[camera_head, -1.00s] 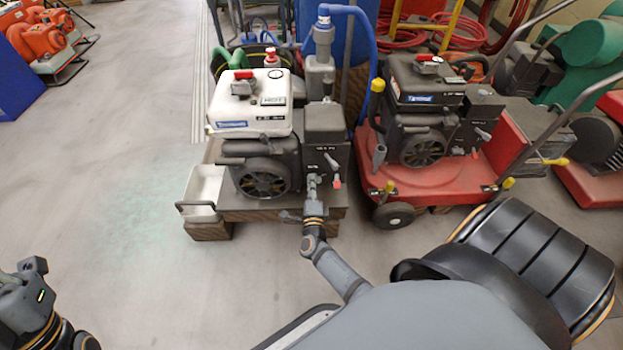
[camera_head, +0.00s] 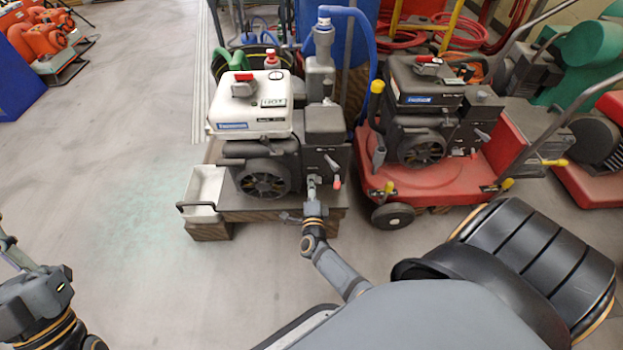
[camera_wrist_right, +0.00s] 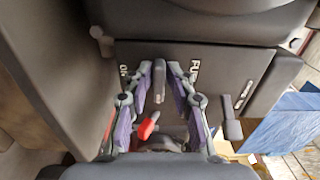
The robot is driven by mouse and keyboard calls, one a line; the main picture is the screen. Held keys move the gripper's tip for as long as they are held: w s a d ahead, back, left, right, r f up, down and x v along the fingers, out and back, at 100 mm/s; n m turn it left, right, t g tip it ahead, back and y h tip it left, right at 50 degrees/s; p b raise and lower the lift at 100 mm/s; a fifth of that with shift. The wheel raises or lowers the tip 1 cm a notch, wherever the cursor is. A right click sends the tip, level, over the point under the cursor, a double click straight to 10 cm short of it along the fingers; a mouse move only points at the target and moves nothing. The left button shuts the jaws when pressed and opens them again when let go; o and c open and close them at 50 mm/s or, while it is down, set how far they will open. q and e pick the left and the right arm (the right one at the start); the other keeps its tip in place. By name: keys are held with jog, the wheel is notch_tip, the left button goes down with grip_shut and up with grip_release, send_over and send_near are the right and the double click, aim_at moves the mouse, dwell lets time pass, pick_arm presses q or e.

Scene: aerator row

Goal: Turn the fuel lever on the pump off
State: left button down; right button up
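The pump with a white tank (camera_head: 248,117) stands on a low wooden base, its dark engine block facing me. My right gripper (camera_head: 313,185) is at the lower front of its dark side box (camera_head: 326,125). In the right wrist view, the fingers (camera_wrist_right: 160,85) are spread apart on either side of a small grey lever (camera_wrist_right: 158,80), beside the "FUEL" lettering; contact cannot be told. A red-tipped lever (camera_wrist_right: 148,127) shows lower between the fingers, and also in the head view (camera_head: 337,184). My left gripper (camera_head: 35,285) is at the lower left, away from the pump; its fingers are unclear.
A similar dark pump (camera_head: 425,95) on a red wheeled base (camera_head: 440,182) stands close on the right. A white tray (camera_head: 206,186) sits at the left of the wooden base. A blue hose (camera_head: 366,60) rises behind. The floor on the left is clear.

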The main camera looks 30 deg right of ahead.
dwell(0.5)
dwell(0.3)
jog(key=shift+s+a+f, duration=0.1)
jog(key=shift+s+a, duration=0.05)
jog(key=shift+s, duration=0.05)
jog(key=v, duration=0.7)
